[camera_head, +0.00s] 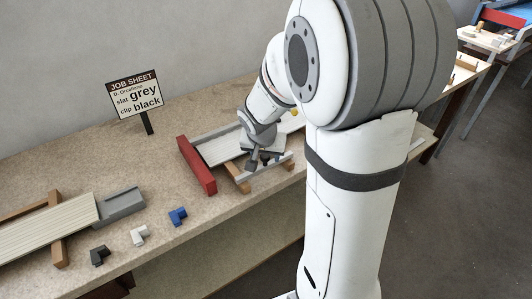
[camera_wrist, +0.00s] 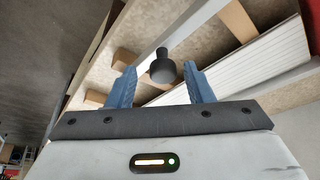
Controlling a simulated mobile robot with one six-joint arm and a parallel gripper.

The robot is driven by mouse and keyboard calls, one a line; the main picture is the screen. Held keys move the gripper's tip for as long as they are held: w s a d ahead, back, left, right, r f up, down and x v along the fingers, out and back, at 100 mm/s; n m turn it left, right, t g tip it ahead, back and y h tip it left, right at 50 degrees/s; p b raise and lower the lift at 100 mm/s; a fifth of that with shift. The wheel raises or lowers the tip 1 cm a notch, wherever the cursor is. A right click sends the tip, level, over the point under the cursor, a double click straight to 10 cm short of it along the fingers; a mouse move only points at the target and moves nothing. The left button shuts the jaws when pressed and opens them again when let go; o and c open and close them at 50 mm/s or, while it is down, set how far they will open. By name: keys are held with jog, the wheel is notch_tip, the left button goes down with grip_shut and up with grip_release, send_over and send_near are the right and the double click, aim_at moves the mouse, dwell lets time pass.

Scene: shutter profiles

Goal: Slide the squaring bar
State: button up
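A light grey bar (camera_head: 266,169), seemingly the squaring bar, lies along the front of the assembly jig. A black knob (camera_wrist: 162,70) shows in the wrist view between and slightly beyond my fingertips, with gaps on both sides. My gripper (camera_wrist: 161,76) is open, its two blue fingers apart and nothing held. In the head view my gripper (camera_head: 259,157) is low over the jig's front bar, partly hidden by my arm. Pale ribbed slats (camera_head: 222,148) lie in the jig, beside a red end block (camera_head: 197,166); they also show in the wrist view (camera_wrist: 255,62).
A job sheet (camera_head: 134,93) reads slat grey, clip black. Black (camera_head: 99,255), light grey (camera_head: 139,235) and blue (camera_head: 178,216) clips lie at the bench front. A slat stack (camera_head: 45,229) rests on wooden supports at left. Bench surface between is clear.

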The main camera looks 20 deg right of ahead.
jog(key=shift+r, duration=0.1)
jog(key=v, duration=0.7)
jog(key=shift+r, duration=0.25)
jog(key=shift+s, duration=0.1)
